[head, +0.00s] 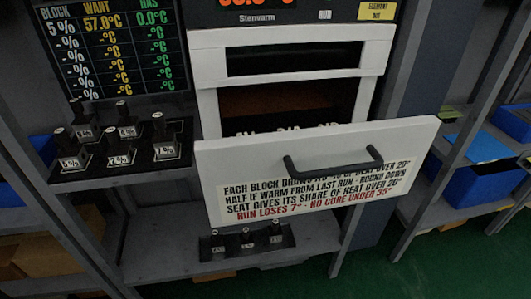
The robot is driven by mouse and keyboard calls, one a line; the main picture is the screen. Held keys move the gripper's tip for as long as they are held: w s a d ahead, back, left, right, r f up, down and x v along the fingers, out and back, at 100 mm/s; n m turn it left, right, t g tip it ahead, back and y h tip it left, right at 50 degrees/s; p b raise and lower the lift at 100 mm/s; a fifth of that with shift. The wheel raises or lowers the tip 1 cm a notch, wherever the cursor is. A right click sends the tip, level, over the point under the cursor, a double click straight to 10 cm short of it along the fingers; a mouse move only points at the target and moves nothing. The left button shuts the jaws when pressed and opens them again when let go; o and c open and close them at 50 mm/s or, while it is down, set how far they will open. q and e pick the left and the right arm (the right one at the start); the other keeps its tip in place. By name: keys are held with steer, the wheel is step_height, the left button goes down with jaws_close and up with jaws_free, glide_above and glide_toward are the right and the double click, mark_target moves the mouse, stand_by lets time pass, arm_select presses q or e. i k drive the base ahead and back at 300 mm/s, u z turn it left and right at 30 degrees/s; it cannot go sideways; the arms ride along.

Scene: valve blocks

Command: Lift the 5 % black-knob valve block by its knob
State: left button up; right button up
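Several valve blocks with black knobs and white labels stand on the left shelf. One is at the front left (70,163), one at the front right (166,152), one in the middle (127,132) and one at the back left (84,133). Their labels end in a % sign, but the numbers are too small for me to tell which is the 5 % block. Three more black-knob blocks (247,239) stand in a dark tray on the lower shelf. Neither of my grippers is in view.
A white oven (208,40) stands in the middle, its front panel (225,165) with a dark handle (333,163) tilted out. A board (110,45) at upper left shows 5 % with want 57.0°C and has 0.0°C. Blue bins (470,186) sit on right shelves.

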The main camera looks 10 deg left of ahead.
mark_target(71, 156)
steer(key=u, duration=1.7)
steer(key=k, duration=1.15)
steer(key=u, duration=0.45)
steer(key=i, duration=0.65)
steer(key=z, duration=0.2)
